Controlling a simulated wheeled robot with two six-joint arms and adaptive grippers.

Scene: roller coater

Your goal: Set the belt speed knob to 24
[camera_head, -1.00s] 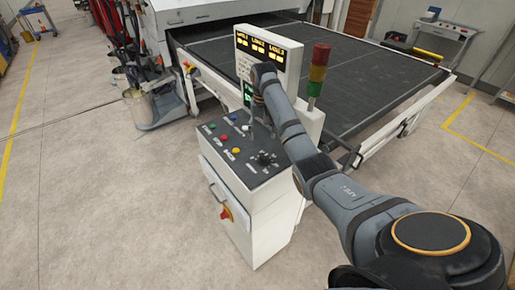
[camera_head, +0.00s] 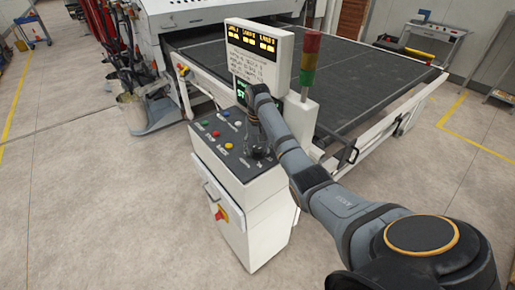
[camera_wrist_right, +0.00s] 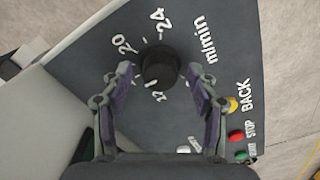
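The black belt speed knob (camera_wrist_right: 159,67) sits on the dark panel face, with white marks such as 20 and 24 and "m/min" printed around it. Its pointer is too dark to make out. My right gripper (camera_wrist_right: 161,80) is open, with one finger on each side of the knob and gaps between. In the head view my right gripper (camera_head: 256,142) hangs over the right part of the console (camera_head: 250,190) and partly hides the knob. My left gripper is not in view.
Yellow (camera_wrist_right: 232,104), red (camera_wrist_right: 236,136) and green (camera_wrist_right: 241,157) buttons lie beside the knob. A display board (camera_head: 258,52) and a signal tower (camera_head: 309,62) rise behind the panel. A red and yellow switch (camera_head: 221,214) is on the console front.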

